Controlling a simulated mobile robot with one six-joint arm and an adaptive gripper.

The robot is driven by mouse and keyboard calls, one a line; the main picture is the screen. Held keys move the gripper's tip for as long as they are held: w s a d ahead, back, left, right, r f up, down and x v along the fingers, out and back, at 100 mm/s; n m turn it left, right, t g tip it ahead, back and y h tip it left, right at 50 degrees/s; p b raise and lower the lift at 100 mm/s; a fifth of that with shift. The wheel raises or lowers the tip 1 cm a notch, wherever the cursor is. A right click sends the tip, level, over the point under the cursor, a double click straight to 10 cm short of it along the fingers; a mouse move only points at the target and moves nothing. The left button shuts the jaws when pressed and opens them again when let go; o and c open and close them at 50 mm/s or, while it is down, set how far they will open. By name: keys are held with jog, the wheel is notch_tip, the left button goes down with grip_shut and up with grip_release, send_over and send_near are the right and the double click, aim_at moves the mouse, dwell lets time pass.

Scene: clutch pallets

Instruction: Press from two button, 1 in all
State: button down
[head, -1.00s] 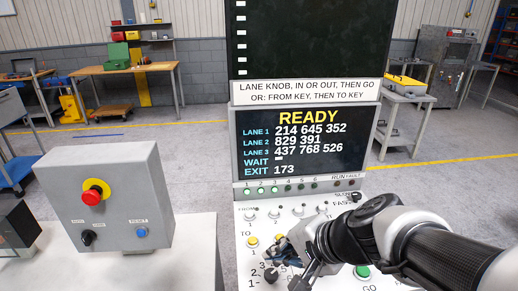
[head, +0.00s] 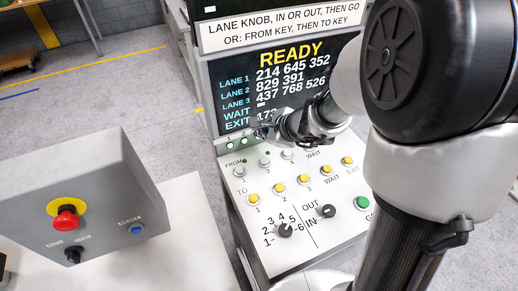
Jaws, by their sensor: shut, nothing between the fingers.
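The control panel (head: 235,205) has a FROM row of white buttons and a TO row of yellow buttons. The FROM two button (head: 264,161) is white, in the upper row between button 1 (head: 241,169) and the third white button (head: 287,154). My gripper (head: 262,132) is shut and empty. In the picture it is just above the FROM two button, in front of the lower edge of the screen (head: 222,110). I cannot tell its height over the panel. The screen reads READY; my gripper and arm hide part of it.
Yellow TO buttons (head: 278,188), a lane knob (head: 285,230), an IN/OUT knob (head: 326,211) and a green GO button (head: 361,203) lie nearer. A grey box with a red stop button (head: 66,218) stands at left. My arm fills the right side.

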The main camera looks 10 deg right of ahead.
jog(key=shift+f, duration=0.1)
jog(key=b, duration=0.7)
send_over(262, 162)
notch_tip(262, 162, down, 8)
jog(key=shift+r, duration=0.15)
jog(key=shift+f+b, duration=0.45)
jog(key=shift+b, duration=0.1)
jog(key=shift+f, duration=0.1)
dwell(0.6)
jog(key=shift+f+b, duration=0.35)
jog(key=shift+b, duration=0.3)
jog(key=shift+f+b, duration=0.45)
jog(key=shift+b, duration=0.1)
dwell(0.4)
dwell(0.4)
jog(key=shift+r+p, duration=0.7)
jog(key=shift+r, duration=0.2)
jog(key=shift+r, duration=0.1)
